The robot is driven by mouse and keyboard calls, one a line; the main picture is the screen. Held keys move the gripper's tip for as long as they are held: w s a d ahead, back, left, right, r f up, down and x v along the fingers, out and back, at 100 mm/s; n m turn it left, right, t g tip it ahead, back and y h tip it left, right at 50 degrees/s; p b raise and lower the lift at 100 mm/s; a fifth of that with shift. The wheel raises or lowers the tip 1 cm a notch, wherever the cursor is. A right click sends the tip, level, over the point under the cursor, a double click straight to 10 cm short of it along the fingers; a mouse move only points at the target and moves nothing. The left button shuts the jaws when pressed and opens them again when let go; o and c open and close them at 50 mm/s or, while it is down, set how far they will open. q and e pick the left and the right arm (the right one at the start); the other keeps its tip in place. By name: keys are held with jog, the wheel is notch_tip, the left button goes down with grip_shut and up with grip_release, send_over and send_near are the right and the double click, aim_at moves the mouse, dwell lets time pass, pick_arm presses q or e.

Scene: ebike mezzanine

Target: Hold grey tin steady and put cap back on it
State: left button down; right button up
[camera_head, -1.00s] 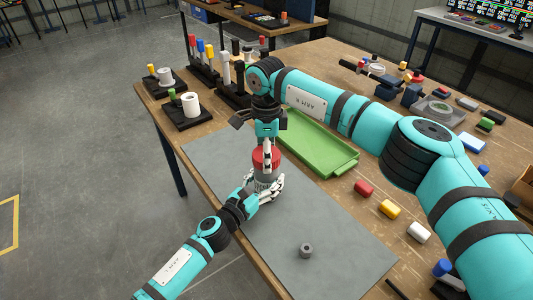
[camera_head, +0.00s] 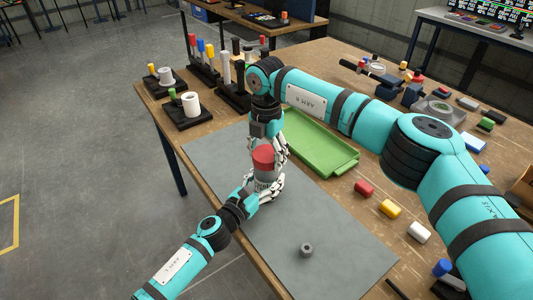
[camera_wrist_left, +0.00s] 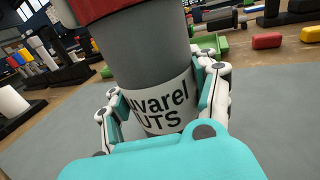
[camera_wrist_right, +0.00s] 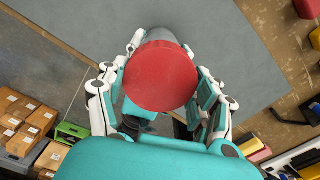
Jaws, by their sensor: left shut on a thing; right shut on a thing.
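The grey tin (camera_head: 267,176) stands upright above the grey mat in the head view, with the red cap (camera_head: 263,156) on its top. My left gripper (camera_head: 271,190) is shut around the tin's lower body from the near side; the left wrist view shows its fingers on both sides of the labelled tin (camera_wrist_left: 158,75). My right gripper (camera_head: 279,157) comes from the far right, its fingers on both sides of the cap (camera_wrist_right: 160,78), shut on it. In the left wrist view the cap (camera_wrist_left: 98,8) meets the tin's top, but I cannot tell whether it is fully seated.
A green tray (camera_head: 315,145) lies behind the tin. The mat's front right is mostly clear.

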jog(key=o, duration=1.3)
jog(key=shift+r, duration=0.15)
jog(key=shift+r, duration=2.15)
jog(key=shift+c, duration=0.4)
